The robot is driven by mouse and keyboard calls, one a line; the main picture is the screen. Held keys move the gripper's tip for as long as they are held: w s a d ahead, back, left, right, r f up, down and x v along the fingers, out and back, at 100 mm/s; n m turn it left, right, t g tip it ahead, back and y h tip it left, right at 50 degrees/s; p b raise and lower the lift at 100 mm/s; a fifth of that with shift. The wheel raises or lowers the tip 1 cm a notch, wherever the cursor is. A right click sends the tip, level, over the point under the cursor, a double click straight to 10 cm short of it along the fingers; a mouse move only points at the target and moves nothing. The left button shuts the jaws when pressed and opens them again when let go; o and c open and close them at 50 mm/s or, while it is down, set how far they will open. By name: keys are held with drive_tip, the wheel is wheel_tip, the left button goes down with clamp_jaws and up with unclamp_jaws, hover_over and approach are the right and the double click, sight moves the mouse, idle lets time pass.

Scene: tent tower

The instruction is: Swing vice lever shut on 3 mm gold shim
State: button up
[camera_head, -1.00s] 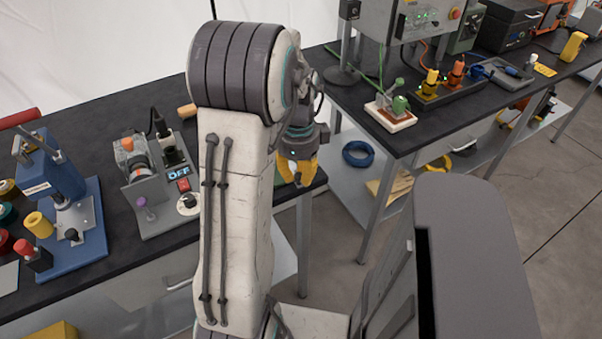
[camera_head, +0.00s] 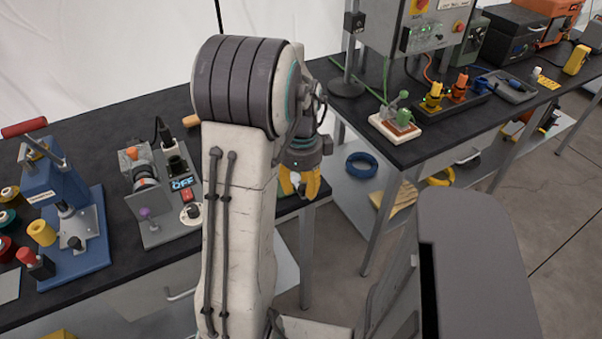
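My gripper (camera_head: 300,186) hangs at the front right corner of the near bench, pointing down. Its yellow fingers look apart, and nothing can be made out held between them. A small fixture (camera_head: 397,124) with a grey lever-like part and a green block on a white and brown base stands on the right bench, to the right of my gripper and well apart from it. A blue press (camera_head: 82,235) with a red-handled lever (camera_head: 24,127) stands at far left. I cannot tell which lever is the vice's. No gold shim can be made out.
A grey machine (camera_head: 156,190) with an OFF display stands on the near bench (camera_head: 98,130), left of my arm. Yellow and orange connectors (camera_head: 445,96) and a control box (camera_head: 420,35) sit on the right bench.

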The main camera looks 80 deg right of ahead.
wheel_tip(320, 180, up, 12)
drive_tip(key=shift+f, duration=0.15)
idle(0.4)
idle(0.8)
drive_tip(key=n, duration=1.5)
hover_over(301, 186)
drive_tip(key=a, duration=0.2)
wheel_tip(301, 186, down, 5)
drive_tip(key=w+a+n, duration=0.3)
drive_tip(key=a+n, duration=0.1)
drive_tip(key=a, duration=0.1)
drive_tip(key=w+a+r+n+t, duration=0.1)
drive_tip(key=w+a+n, duration=0.4)
drive_tip(key=a, duration=0.5)
drive_tip(key=w+a+r+n+t, duration=0.1)
drive_tip(key=w+a+n, duration=0.4)
drive_tip(key=a, duration=0.5)
drive_tip(key=w+a+r+n+t, duration=0.1)
drive_tip(key=w+a+n, duration=0.4)
drive_tip(key=a+n, duration=0.2)
drive_tip(key=shift+w+a+n, duration=0.35)
drive_tip(key=shift+a+n, duration=0.05)
drive_tip(key=shift+a, duration=1)
